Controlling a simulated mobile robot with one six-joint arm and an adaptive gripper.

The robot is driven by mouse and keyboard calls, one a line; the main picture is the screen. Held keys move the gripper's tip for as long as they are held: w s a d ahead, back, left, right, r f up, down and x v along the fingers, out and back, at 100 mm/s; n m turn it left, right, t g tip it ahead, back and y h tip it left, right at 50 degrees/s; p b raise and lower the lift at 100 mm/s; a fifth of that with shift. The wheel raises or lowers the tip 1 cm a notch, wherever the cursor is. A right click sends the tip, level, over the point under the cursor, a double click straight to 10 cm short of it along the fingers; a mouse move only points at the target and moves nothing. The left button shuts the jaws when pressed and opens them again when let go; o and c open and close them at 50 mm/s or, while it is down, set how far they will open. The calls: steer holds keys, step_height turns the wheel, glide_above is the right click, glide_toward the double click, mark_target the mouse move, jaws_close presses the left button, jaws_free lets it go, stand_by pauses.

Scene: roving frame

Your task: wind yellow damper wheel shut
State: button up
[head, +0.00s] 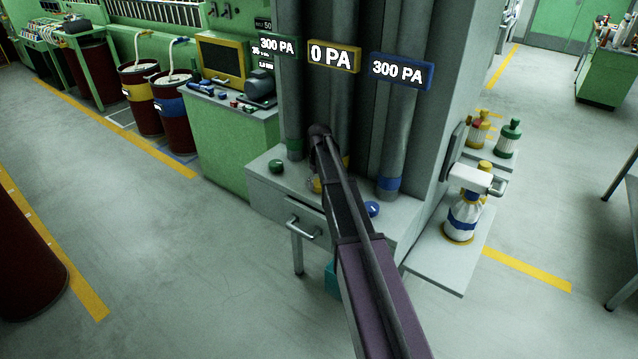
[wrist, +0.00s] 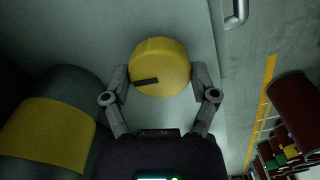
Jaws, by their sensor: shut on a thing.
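The yellow damper wheel (wrist: 161,62) is a round knob with a dark pointer mark on its face, in the wrist view. My gripper (wrist: 160,75) has one finger on each side of it and is shut on its rim. In the head view my arm hides most of the wheel, and my gripper is hidden behind the arm too. The yellow sign (head: 333,57) above reads 0 PA. The yellow-banded duct (wrist: 48,135) stands close beside my gripper at the lower left of the wrist view.
A green wheel (head: 276,166) and a blue wheel (head: 372,208) sit on the same grey ledge, either side of my arm. The green sign (head: 277,45) and blue sign (head: 401,71) both read 300 PA. A drawer handle (head: 305,228) juts from the front. Open floor lies left.

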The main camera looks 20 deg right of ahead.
steer(key=shift+s+n, duration=0.15)
steer(key=shift+n, duration=0.75)
steer(key=o, duration=1)
